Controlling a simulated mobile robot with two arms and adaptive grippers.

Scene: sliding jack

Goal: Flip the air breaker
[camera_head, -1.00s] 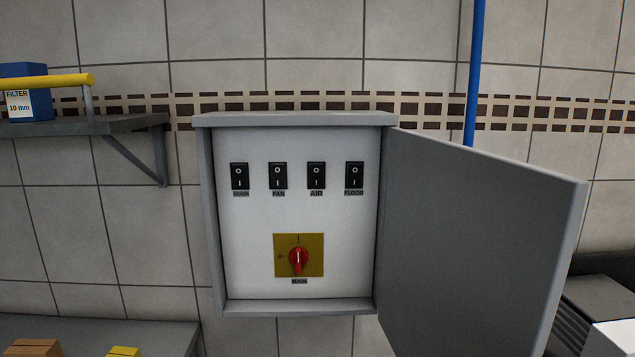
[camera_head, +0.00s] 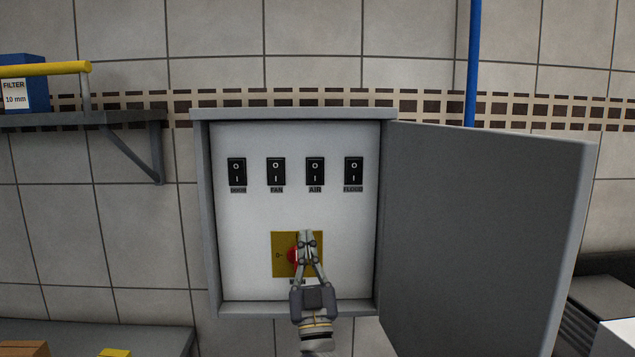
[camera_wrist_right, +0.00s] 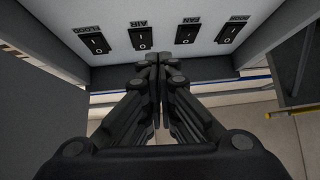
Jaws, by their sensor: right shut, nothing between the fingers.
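The air breaker (camera_head: 315,171) is a black rocker switch, third from the left in the row inside the open grey box. It also shows in the right wrist view (camera_wrist_right: 141,39), beyond the fingertips. My right gripper (camera_head: 306,236) is shut and empty, below the air breaker and in front of the yellow plate (camera_head: 283,240) of the main switch. It partly covers the red main knob (camera_head: 293,256). Its closed fingers (camera_wrist_right: 152,58) also show in the right wrist view. I cannot tell whether they touch anything. My left gripper is not in view.
The door breaker (camera_head: 237,171), fan breaker (camera_head: 276,171) and flood breaker (camera_head: 353,171) share the row. The box door (camera_head: 480,230) stands open at the right. A shelf (camera_head: 80,122) with a blue filter box (camera_head: 22,85) is at the left.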

